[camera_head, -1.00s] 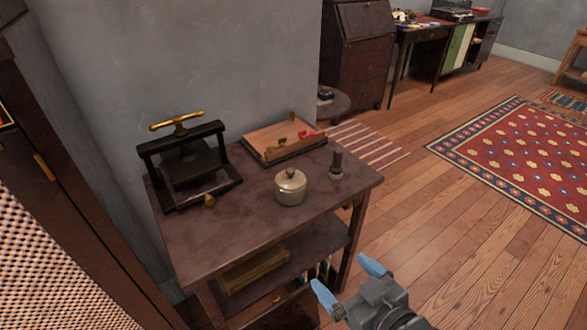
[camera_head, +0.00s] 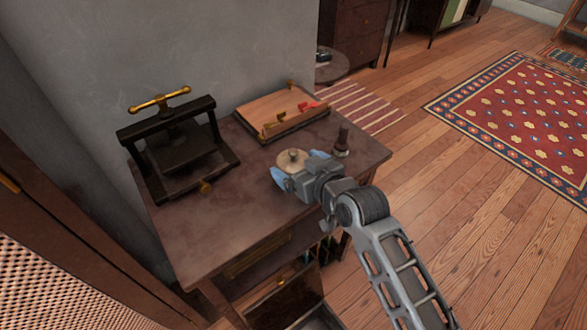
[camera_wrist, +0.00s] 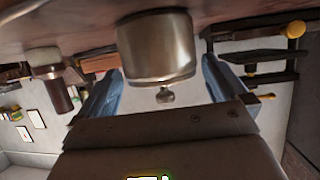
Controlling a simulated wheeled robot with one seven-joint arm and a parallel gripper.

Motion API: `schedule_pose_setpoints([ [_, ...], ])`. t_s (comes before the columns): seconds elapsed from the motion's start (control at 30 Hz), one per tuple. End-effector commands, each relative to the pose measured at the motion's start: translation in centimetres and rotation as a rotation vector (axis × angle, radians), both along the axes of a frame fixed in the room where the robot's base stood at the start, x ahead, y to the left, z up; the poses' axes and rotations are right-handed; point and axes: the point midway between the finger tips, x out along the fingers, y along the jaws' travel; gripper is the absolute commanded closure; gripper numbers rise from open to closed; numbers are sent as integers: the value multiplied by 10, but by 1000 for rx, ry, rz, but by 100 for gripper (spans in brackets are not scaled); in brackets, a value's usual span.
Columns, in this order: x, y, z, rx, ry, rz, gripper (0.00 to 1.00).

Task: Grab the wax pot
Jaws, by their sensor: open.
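The wax pot, a small round pale metal pot with a knobbed lid (camera_head: 292,158), stands upright on the dark wooden table (camera_head: 215,235). My gripper (camera_head: 298,167) is at the pot from the front, with its blue fingers spread on either side. My gripper hides the pot's lower body in the head view. In the wrist view, which is upside down, the pot (camera_wrist: 157,48) sits between the two open fingers. Gaps show beside it there, and I see no grip on it.
A dark wooden stamp (camera_head: 342,140) stands just right of the pot. A wooden tray (camera_head: 270,107) with small red and brass pieces lies behind it. A black press with a brass handle (camera_head: 160,100) stands at the left. The table's front left is clear.

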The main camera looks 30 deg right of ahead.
Motion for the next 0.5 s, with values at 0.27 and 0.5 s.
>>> schedule_pose_setpoints([
  [0.27, 24, 3, -11, 0, 1, 0, 0],
  [0.5, 24, 3, -11, 0, 0, 0, 3],
])
